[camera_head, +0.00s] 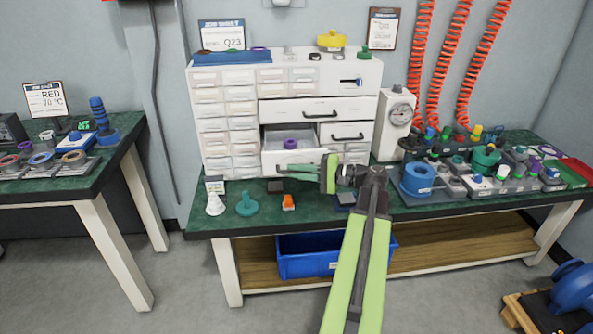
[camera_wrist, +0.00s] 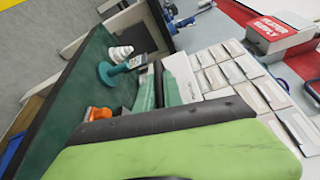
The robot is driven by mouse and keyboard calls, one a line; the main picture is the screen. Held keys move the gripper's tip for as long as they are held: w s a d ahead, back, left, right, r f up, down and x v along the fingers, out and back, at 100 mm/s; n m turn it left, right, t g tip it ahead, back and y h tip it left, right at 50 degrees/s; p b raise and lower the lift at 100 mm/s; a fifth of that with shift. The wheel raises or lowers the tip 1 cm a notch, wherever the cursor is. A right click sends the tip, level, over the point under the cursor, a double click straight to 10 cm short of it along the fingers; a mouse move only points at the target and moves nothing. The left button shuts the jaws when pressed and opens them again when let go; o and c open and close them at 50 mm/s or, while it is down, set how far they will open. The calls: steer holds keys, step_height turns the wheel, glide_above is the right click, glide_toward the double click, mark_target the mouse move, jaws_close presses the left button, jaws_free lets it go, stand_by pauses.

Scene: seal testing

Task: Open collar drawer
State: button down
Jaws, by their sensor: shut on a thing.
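The white drawer cabinet (camera_head: 225,115) stands on the green bench. One of its wide lower drawers (camera_head: 275,158) is pulled out, and a purple ring-shaped collar (camera_head: 290,143) shows inside it. My gripper (camera_head: 294,169) reaches in from the right, its fingers across the front of this drawer. The fingers are shut on the drawer handle, which they hide. In the wrist view my dark-tipped gripper (camera_wrist: 158,88) is close up, and my green arm part covers much of the picture.
A white cone (camera_head: 215,205), a teal knob piece (camera_head: 247,205) and an orange piece (camera_head: 288,202) stand on the bench before the cabinet. A gauge (camera_head: 399,115) and crowded fittings are at the right. A blue bin (camera_head: 305,265) sits on the lower shelf.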

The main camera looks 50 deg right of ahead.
steer(key=c, duration=1.5)
jaws_free()
steer(key=shift+s+d, duration=0.1)
steer(key=p+v, duration=0.1)
steer(key=v, duration=1.6)
steer(key=shift+s, duration=0.25)
